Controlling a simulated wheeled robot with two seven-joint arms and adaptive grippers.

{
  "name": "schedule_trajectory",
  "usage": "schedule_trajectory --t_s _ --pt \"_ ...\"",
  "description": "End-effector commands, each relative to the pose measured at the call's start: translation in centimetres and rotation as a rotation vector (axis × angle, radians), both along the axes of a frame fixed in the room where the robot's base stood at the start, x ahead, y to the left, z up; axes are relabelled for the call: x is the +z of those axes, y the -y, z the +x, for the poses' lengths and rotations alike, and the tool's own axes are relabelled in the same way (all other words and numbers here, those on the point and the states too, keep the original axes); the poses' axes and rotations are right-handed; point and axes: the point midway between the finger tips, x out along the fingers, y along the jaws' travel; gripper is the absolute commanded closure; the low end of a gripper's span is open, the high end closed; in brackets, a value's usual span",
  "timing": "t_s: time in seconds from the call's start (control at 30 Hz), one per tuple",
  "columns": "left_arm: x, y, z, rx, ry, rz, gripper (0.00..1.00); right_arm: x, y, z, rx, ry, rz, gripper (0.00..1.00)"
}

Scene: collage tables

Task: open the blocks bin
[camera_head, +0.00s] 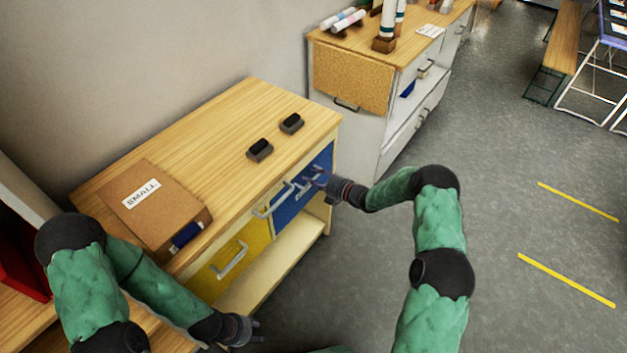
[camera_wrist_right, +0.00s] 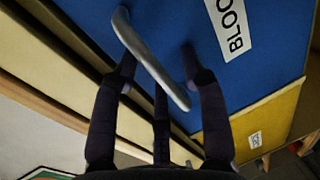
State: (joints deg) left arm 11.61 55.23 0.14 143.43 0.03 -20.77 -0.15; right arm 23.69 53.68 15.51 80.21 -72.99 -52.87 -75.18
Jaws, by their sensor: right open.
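The blocks bin is a blue-fronted bin (camera_head: 292,209) in the wooden-topped cabinet; it looks shut. A pale bar handle (camera_wrist_right: 150,60) stands out from the front. My right gripper (camera_head: 318,178) is at the bin's front; in the right wrist view its open fingers (camera_wrist_right: 160,70) lie on either side of the handle, not closed on it. My left gripper (camera_head: 256,331) hangs low, in front of the cabinet and away from the bin; its jaw state is unclear.
A yellow bin (camera_head: 228,268) with a handle sits left of the blue one. On the cabinet top (camera_head: 215,135) are a cardboard box (camera_head: 160,215) marked "SMALL" and two dark blocks (camera_head: 260,149). A white cabinet (camera_head: 350,130) stands behind.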

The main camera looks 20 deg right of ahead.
Motion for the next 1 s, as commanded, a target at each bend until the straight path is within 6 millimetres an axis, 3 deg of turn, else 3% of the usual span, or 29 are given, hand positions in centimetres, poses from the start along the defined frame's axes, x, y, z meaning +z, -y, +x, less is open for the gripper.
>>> schedule_trajectory --t_s 0.3,0.47,0.77,1.0 --pt "0.0 0.0 0.0 0.0 0.0 0.0 0.6 0.0 -0.1 0.2 0.0 0.001 -0.001 0.57" --pt "0.0 0.0 0.0 0.0 0.0 0.0 0.6 0.0 -0.1 0.2 0.0 0.001 -0.001 1.0" --pt "0.0 0.0 0.0 0.0 0.0 0.0 0.6 0.0 0.2 -0.2 -0.001 -0.001 -0.001 1.0" --pt "0.1 0.0 0.0 0.0 0.0 0.0 0.6 0.0 2.7 -3.2 -0.004 -0.002 -0.001 1.0"
